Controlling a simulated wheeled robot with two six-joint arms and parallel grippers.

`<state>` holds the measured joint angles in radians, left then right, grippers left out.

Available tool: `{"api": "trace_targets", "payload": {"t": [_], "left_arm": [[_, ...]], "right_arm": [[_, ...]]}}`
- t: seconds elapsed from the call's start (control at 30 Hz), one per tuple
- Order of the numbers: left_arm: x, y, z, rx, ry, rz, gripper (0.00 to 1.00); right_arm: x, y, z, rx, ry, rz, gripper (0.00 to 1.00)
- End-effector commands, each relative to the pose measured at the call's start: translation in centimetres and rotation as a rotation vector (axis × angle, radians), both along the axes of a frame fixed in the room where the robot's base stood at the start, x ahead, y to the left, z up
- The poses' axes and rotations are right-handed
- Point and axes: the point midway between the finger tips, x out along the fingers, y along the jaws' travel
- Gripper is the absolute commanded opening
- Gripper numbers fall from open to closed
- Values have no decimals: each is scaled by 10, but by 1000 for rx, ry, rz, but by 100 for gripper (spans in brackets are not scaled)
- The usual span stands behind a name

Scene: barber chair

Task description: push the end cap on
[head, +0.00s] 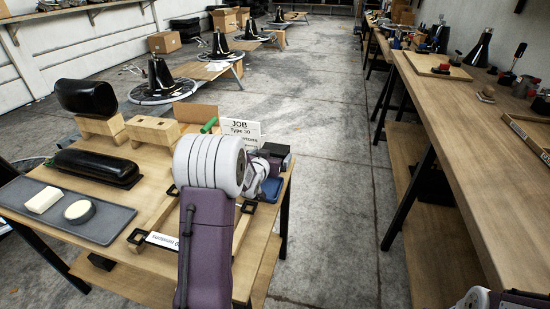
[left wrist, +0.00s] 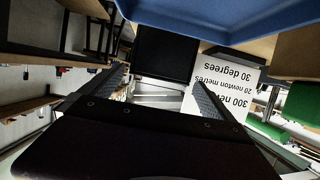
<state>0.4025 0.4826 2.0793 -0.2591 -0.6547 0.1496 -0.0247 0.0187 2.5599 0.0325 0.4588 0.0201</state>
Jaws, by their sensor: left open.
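My left gripper (head: 262,168) is at the right end of the left bench, partly hidden behind my own arm. In the left wrist view its two dark fingers (left wrist: 162,90) stand apart. A black square block (left wrist: 166,54) with a silvery metal piece below it shows between and beyond the fingers. I cannot tell whether this block is the end cap, nor whether the fingers touch it. In the head view a dark block (head: 276,151) shows by the gripper. No end cap can be made out with certainty. Only part of my right arm shows at the bottom right.
A blue tray (head: 271,189) is close to the left gripper. A job card (head: 241,130) stands behind, near a green cylinder (head: 208,126). A black pad (head: 96,167), wooden blocks (head: 153,131) and a grey tray (head: 110,229) occupy the bench. The aisle floor (head: 335,200) is clear.

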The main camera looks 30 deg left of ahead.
Motion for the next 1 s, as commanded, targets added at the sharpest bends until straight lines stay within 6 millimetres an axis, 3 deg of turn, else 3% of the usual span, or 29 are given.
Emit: {"api": "trace_targets", "payload": {"t": [0.07,0.2,0.43,0.47,0.67,1.0], "left_arm": [[13,3,-15,-1,2,-1,100],[29,7,-17,-1,1,0,100],[31,7,-16,-1,2,0,100],[31,7,-16,-1,2,0,94],[31,7,-16,0,2,0,39],[31,7,-7,0,0,0,39]], "right_arm": [[0,0,-11,0,0,0,80],[0,0,-11,0,0,0,80],[0,0,-11,0,0,0,80],[0,0,-11,0,0,0,80],[0,0,-11,0,0,0,80],[0,0,-6,0,0,0,80]]}}
